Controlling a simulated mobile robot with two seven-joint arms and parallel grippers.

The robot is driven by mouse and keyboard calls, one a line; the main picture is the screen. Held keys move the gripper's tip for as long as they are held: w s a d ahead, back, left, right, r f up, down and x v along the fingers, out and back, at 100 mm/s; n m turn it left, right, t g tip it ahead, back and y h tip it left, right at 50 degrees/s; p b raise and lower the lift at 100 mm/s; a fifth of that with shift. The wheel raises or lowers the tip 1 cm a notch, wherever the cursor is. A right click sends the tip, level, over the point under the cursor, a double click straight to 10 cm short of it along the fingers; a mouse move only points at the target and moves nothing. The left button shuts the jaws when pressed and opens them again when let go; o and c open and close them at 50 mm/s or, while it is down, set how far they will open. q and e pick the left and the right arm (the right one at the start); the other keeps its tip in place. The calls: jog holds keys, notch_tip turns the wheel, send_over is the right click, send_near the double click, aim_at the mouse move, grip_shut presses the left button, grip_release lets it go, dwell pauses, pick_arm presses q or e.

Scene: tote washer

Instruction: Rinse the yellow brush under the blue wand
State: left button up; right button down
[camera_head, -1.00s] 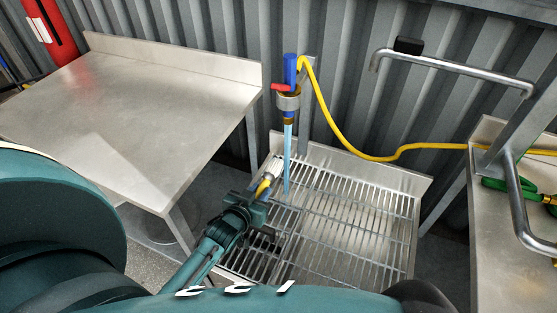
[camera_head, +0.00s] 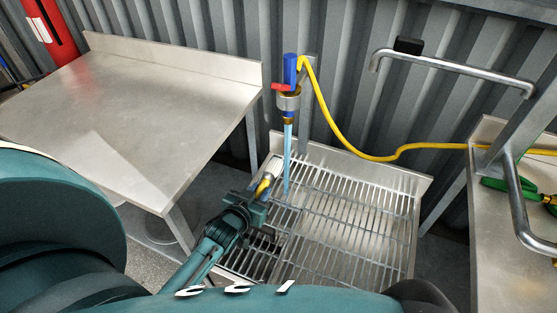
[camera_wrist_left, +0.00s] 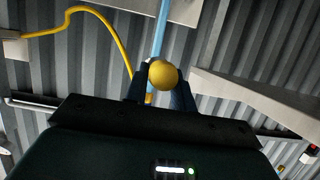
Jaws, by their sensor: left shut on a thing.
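The blue wand (camera_head: 290,68) hangs upright in a bracket above the grate, with a red lever at its side. A light-blue water stream (camera_head: 287,150) runs straight down from it. My left gripper (camera_head: 261,196) is shut on the yellow brush (camera_head: 264,184), low over the grate and just left of the stream. The brush's pale bristle end points up toward the stream; I cannot tell whether water touches it. In the left wrist view the brush's round yellow end (camera_wrist_left: 163,74) shows between the fingers, with the stream (camera_wrist_left: 161,30) behind it. My right gripper is not in view.
A slatted metal grate (camera_head: 340,215) lies under the wand. A bare steel table (camera_head: 130,110) stands at left. A yellow hose (camera_head: 345,140) runs right to another table (camera_head: 500,270) with a green item (camera_head: 495,184). A bent metal pipe (camera_head: 450,64) juts at upper right.

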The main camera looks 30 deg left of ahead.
pick_arm(q)
jog(key=s+r, duration=0.5)
jog(key=shift+d, duration=0.15)
dwell(0.4)
dwell(0.4)
